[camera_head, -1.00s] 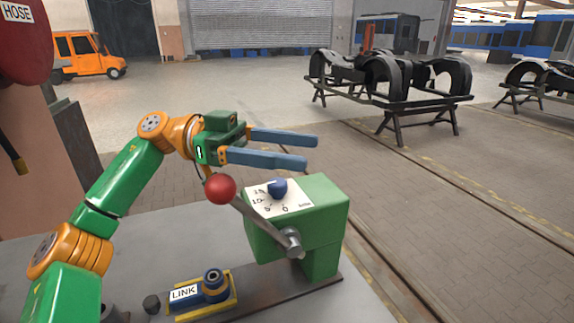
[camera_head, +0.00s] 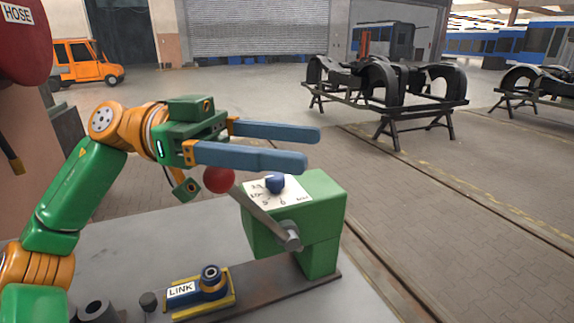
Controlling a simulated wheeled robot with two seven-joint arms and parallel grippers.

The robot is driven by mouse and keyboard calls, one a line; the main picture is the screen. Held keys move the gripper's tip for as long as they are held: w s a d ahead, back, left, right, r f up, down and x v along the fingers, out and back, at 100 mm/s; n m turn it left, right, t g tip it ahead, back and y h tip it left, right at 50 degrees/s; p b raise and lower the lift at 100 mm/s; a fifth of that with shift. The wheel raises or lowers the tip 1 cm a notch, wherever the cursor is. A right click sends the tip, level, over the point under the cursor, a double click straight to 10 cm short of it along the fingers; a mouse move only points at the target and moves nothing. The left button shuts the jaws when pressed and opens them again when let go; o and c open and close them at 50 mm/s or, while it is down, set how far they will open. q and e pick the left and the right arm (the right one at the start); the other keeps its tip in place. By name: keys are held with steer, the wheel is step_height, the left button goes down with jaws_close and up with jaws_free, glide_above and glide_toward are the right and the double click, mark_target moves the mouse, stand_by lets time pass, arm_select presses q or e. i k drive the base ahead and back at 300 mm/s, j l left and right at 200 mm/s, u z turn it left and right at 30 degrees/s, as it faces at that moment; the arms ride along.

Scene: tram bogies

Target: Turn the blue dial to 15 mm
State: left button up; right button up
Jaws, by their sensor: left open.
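The blue dial (camera_head: 274,183) sits on a white scale plate (camera_head: 299,197) on top of the green box (camera_head: 324,207). The plate carries small numbers and marks, and the dial's exact setting is too small to read. My left gripper (camera_head: 312,149) is open and empty, its two long blue fingers pointing right. The fingers are above the dial and appear apart from it. A lever with a red ball (camera_head: 219,179) runs from the box's front up to the left, the ball just below the gripper. My right gripper is not in view.
A blue and yellow part labelled LINK (camera_head: 200,288) lies on the grey bench (camera_head: 190,244) in front of the box. A red hose reel (camera_head: 22,42) hangs at the upper left. Black bogie frames (camera_head: 385,92) stand on the floor far behind.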

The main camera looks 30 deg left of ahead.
mark_target(274, 181)
steer(key=k+l, duration=0.25)
steer(key=k, duration=0.2)
steer(key=k+l, duration=0.55)
steer(key=k, duration=0.3)
